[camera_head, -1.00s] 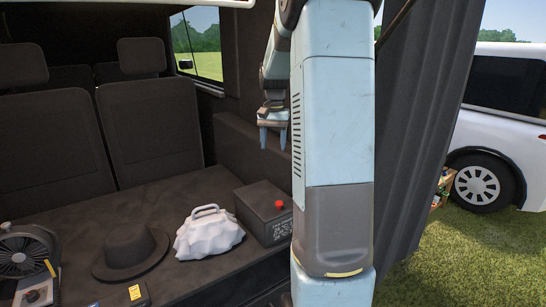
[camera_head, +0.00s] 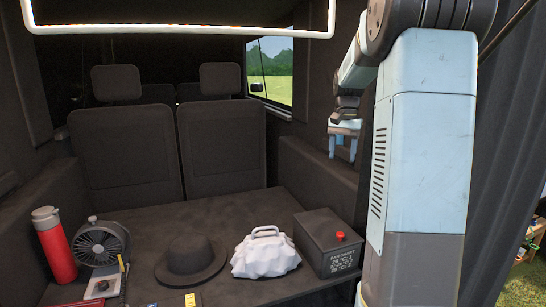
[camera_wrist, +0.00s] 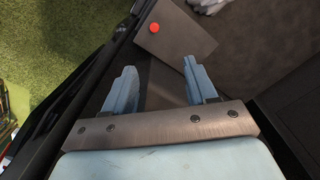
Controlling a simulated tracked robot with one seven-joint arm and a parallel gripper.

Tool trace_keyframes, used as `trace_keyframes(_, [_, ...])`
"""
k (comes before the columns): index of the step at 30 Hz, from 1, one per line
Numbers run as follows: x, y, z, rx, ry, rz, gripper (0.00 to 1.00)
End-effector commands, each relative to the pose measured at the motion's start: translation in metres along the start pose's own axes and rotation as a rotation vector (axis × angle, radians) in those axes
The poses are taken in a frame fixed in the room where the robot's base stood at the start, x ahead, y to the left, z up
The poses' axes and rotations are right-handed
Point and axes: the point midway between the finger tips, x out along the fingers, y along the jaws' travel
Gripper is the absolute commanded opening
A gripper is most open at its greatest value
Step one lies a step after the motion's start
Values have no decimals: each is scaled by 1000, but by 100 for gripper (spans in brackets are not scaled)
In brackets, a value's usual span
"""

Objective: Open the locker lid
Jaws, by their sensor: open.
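The locker is a dark grey box (camera_head: 327,243) with white lettering on its front and a red knob (camera_head: 340,236) on top. It stands at the right of the vehicle's cargo floor, and its lid looks shut. In the wrist view the box (camera_wrist: 176,45) and its red knob (camera_wrist: 154,28) lie beyond my fingertips. My gripper (camera_head: 343,146) hangs above and behind the box in the head view, apart from it. In the wrist view my gripper (camera_wrist: 160,75) has its two light blue fingers spread, with nothing between them.
On the cargo floor (camera_head: 225,225) a white lumpy bag (camera_head: 265,254), a dark hat (camera_head: 190,262), a fan (camera_head: 101,244) and a red bottle (camera_head: 53,245) stand left of the box. Seats (camera_head: 125,155) close the back. A dark curtain (camera_head: 505,150) hangs right of my arm.

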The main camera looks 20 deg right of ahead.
Motion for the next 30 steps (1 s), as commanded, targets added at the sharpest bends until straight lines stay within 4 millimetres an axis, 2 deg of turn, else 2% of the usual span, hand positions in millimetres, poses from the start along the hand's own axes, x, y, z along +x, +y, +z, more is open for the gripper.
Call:
trace_keyframes(5, [-4, -3, 8, -15, 12, -2, 57])
trace_keyframes(8, [-12, -10, 28, -50, 36, -6, 57])
trace_keyframes(19, [-37, -29, 139, -257, 177, -37, 57])
trace_keyframes(30, [-34, -23, 244, -464, 317, -85, 57])
